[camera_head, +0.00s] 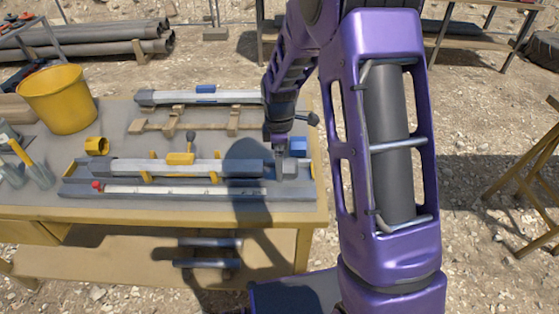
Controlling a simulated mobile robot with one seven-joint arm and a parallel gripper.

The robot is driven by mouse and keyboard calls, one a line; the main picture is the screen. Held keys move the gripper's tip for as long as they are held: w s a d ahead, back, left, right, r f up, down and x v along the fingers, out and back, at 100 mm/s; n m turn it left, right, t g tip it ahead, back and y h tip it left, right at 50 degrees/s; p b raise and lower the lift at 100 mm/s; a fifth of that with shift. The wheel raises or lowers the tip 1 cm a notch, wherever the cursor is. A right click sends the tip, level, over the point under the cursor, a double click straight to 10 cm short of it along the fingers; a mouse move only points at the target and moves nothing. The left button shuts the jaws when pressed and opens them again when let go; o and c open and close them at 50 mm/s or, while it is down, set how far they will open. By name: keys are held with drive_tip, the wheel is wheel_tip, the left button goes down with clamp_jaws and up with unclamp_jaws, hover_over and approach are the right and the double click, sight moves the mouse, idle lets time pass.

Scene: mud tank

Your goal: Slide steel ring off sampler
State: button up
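The sampler (215,167), a long grey tube with a darker right part, lies level in a dark tray (75,188) on the workbench. My gripper (286,168) is at the sampler's right end, low over the bench. A grey, blocky shape shows there; I cannot tell how much of it is steel ring and how much is gripper finger. My arm's shadow darkens this end. The view is too small to tell whether the fingers are open or shut, or whether they touch the ring.
A yellow bucket (60,98) stands at the bench's back left, with a yellow collar (97,146) nearby. A second tube (210,97) lies at the back on wooden supports (180,122). A white ruled strip (165,190) lies in front of the sampler. A blue block (298,146) sits behind my gripper.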

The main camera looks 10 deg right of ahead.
wheel_tip(320, 180, up, 17)
drive_tip(key=p, duration=0.1)
drive_tip(key=shift+r, duration=0.2)
idle(0.4)
